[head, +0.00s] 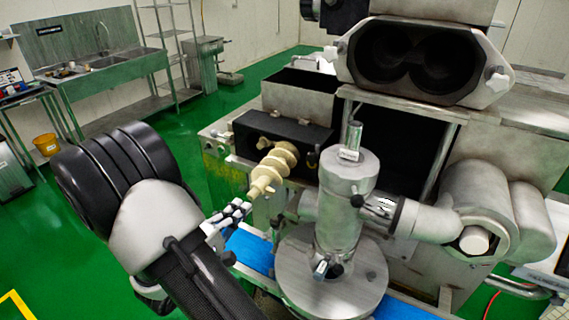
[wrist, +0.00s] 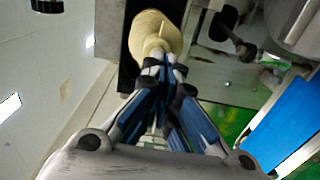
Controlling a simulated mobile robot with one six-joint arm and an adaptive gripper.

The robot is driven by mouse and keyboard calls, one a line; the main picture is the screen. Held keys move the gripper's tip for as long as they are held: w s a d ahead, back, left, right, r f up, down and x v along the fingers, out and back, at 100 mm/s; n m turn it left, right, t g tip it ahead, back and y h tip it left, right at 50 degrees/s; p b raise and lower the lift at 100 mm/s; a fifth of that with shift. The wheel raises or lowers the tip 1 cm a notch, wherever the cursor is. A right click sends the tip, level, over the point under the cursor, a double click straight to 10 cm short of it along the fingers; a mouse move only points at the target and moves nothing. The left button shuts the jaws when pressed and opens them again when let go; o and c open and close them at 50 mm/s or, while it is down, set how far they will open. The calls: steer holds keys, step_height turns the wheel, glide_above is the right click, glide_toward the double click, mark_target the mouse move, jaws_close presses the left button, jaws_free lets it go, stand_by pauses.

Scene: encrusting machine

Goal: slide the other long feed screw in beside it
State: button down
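A cream long feed screw (head: 273,168) with broad spiral flights points up and away toward the dark feed housing (head: 245,137) in the head view. Its far end overlaps the housing's front; I cannot tell how deep it sits. My gripper (head: 236,212) is shut on the near shaft end of this screw. In the wrist view the fingertips (wrist: 160,64) meet at the shaft, just below the screw's rounded cream end (wrist: 152,32). A small cream stub (head: 263,143) shows on the housing just left of the held screw; it may be part of the other screw, mostly hidden.
A steel vertical cylinder (head: 345,200) on a round base stands close right of the screw. A blue conveyor belt (head: 252,249) runs below. A steel twin-bore block (head: 415,60) sits above right. Open green floor (head: 190,130) lies to the left.

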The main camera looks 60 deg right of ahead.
mark_target(263, 184)
steer(key=shift+w+d+b, duration=0.25)
steer(key=shift+d+b, duration=0.85)
steer(key=shift+d, duration=2.5)
steer(key=shift+w+d+b, duration=0.3)
steer(key=shift+d+b, duration=0.75)
steer(key=shift+d, duration=2.5)
steer(key=shift+w+d+b, duration=0.25)
steer(key=shift+d+b, duration=0.85)
steer(key=shift+d, duration=2.5)
steer(key=shift+a, duration=0.1)
steer(key=shift+s+a+b, duration=0.2)
steer(key=shift+a+b, duration=0.7)
steer(key=shift+a, duration=1.6)
steer(key=shift+s+a+b, duration=0.15)
steer(key=shift+a+b, duration=0.7)
steer(key=shift+a, duration=1.65)
